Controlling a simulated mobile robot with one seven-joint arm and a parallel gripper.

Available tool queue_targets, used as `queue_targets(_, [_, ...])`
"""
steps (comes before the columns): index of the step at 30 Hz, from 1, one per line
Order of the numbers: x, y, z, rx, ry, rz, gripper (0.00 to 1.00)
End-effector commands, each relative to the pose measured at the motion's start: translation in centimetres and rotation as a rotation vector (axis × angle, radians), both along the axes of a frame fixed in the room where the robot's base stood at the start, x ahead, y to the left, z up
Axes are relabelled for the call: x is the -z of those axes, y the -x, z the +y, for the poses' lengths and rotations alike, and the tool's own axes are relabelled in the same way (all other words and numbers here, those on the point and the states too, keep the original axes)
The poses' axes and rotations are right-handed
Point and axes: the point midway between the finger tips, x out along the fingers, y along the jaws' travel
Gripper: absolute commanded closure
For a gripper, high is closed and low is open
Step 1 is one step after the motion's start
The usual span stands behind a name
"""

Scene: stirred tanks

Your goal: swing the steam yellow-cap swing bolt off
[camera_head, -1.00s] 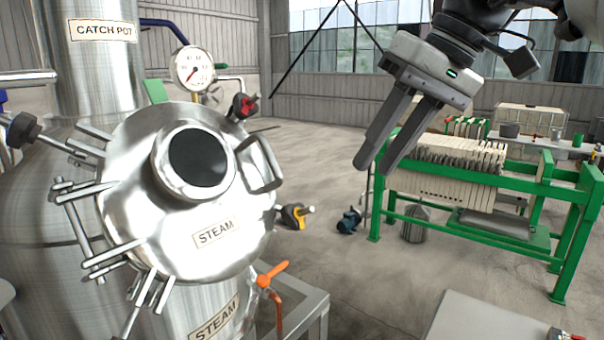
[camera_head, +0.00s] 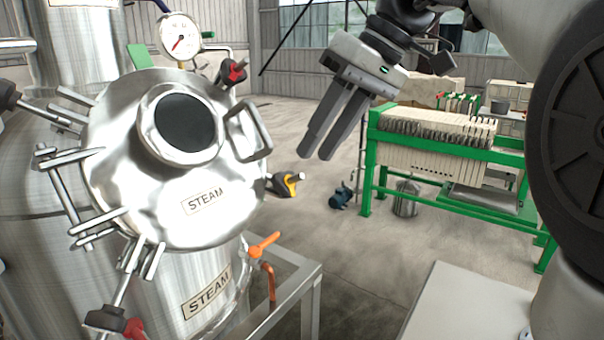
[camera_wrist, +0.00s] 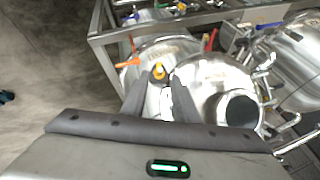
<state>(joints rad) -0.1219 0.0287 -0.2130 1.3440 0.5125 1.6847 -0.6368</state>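The steam lid (camera_head: 160,215) is a round polished cover with a dark sight glass and a bent handle, labelled STEAM. The yellow-cap swing bolt (camera_head: 285,184) sticks out at the lid's right edge, its black and yellow cap toward the aisle. It also shows in the wrist view (camera_wrist: 158,73), ahead between the finger lines. My gripper (camera_head: 318,153) is open and empty, above and right of the yellow cap, apart from it, fingers slanting down and left. In the wrist view the fingers (camera_wrist: 160,90) stand apart with nothing between them.
A red-cap bolt (camera_head: 233,72) sits at the lid's upper right and another red cap (camera_head: 125,326) below. An orange-handled valve (camera_head: 263,244) is under the lid beside a metal frame (camera_head: 305,275). A pressure gauge (camera_head: 180,38) stands above. Open floor lies right, before the green filter press (camera_head: 440,170).

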Motion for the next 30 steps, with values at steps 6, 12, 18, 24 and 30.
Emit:
queue_targets(6, [3.2,-0.3,1.7,0.000,0.001,0.001,0.73])
queue_targets(12, [4.3,-0.5,2.4,0.000,0.001,0.001,0.73])
queue_targets(18, [4.4,-0.5,2.4,0.000,0.001,0.000,0.73])
queue_targets(24, [4.4,-0.5,2.4,0.000,0.001,0.000,0.93])
queue_targets(30, [4.4,-0.5,2.4,0.000,0.001,0.000,1.00])
